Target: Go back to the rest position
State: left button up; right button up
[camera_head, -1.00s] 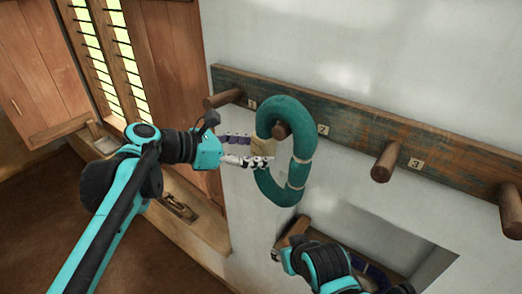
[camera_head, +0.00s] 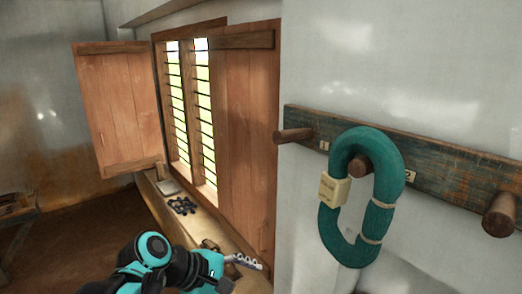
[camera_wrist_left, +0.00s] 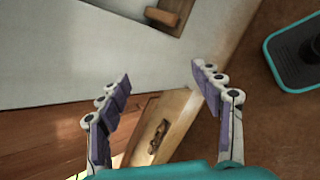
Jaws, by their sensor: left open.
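A teal ring-shaped hank (camera_head: 331,222) with a cream tag (camera_head: 334,190) hangs on a wooden peg (camera_head: 360,166), the one beside the number 2 label. My left gripper (camera_head: 247,262) is low in the head view, left of and below the hank and apart from it, near the window sill. The left wrist view shows its fingers (camera_wrist_left: 160,75) spread wide with nothing between them. My right gripper is not in either current view.
The peg board (camera_head: 440,165) carries more pegs, one at its left end (camera_head: 293,135) and one at right (camera_head: 500,215). A barred window with an open wooden shutter (camera_head: 120,110) stands left. Its sill (camera_head: 160,212) holds a dark object (camera_head: 183,205) and a pale flat item (camera_head: 168,187).

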pick_arm(q)
jog(key=s+a+f+m+t+y+b, duration=0.1)
jog(key=a+f+m+b, duration=0.3)
jog(key=f, duration=0.8)
jog(key=s+a+f+m+t+y+b, duration=0.1)
jog(key=s+a+f+m+y+b, duration=0.3)
jog(key=f+b, duration=0.4)
jog(key=s+a+f+m+y+b, duration=0.2)
jog(key=a+f+m+b, duration=0.3)
jog(key=f, duration=1.1)
jog(key=a+y+b, duration=0.1)
jog(key=a, duration=0.1)
jog(key=shift+s+a+f+m+t, duration=0.15)
jog(key=shift+s+a+m+t, duration=0.15)
jog(key=shift+a+m+t, duration=0.1)
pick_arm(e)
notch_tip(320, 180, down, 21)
pick_arm(q)
jog(key=shift+d, duration=0.1)
